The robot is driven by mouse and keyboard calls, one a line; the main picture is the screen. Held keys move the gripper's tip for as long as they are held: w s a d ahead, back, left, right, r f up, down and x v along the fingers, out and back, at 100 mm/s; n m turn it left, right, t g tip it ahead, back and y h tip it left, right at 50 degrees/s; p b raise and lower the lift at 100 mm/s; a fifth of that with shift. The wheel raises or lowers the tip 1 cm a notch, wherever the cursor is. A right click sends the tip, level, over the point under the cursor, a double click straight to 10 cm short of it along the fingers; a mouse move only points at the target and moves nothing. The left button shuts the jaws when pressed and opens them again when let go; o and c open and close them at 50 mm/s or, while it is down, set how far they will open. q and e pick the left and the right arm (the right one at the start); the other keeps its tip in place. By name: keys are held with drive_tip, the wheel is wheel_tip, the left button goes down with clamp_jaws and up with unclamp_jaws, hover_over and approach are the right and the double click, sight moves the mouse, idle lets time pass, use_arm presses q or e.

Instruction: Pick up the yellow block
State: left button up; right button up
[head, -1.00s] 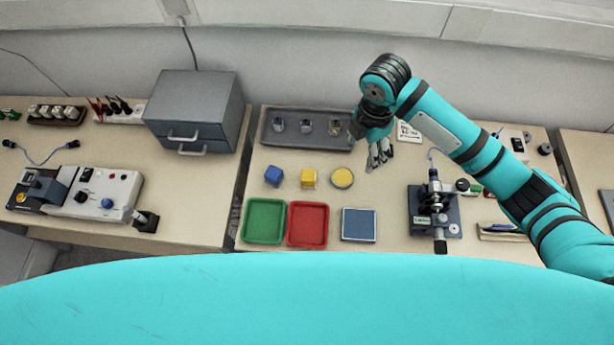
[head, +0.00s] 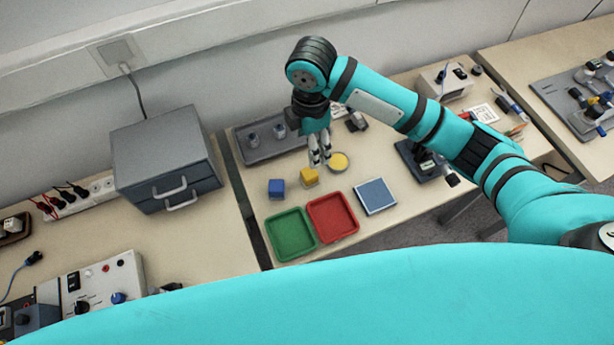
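The yellow block (head: 309,178) sits on the bench between a blue block (head: 276,188) and a round yellow disc (head: 339,162). My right gripper (head: 320,163) points down just behind the yellow block, close to its upper right in the picture. Its two fingers look apart with nothing between them. I cannot tell the exact height of the fingertips above the bench. The yellow block does not appear to be held. My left gripper is not in view.
A green tray (head: 290,253), a red tray (head: 332,236) and a blue square pad (head: 375,196) lie in front of the blocks. A grey tray (head: 285,148) with metal pieces lies behind. A grey drawer cabinet (head: 165,150) stands left. A microscope-like device (head: 428,163) stands right.

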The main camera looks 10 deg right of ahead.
approach(311, 172)
drive_tip(key=shift+s+a+f, duration=0.1)
drive_tip(key=shift+s, duration=0.25)
wheel_tip(311, 172, down, 6)
drive_tip(key=shift+a+r+p, duration=0.1)
drive_tip(key=shift+p, duration=0.2)
drive_tip(key=f, duration=0.4)
drive_tip(key=shift+w+f+p, duration=0.1)
drive_tip(key=shift+w+p, duration=0.15)
drive_tip(key=shift+p, duration=0.1)
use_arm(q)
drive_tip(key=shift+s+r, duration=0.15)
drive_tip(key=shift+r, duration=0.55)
use_arm(e)
drive_tip(key=shift+f, duration=0.45)
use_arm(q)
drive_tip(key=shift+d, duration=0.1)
use_arm(e)
drive_tip(key=shift+c, duration=1)
drive_tip(key=c, duration=1)
drive_tip(key=shift+o, duration=0.2)
drive_tip(key=shift+w+r, duration=0.1)
drive_tip(key=shift+r, duration=0.05)
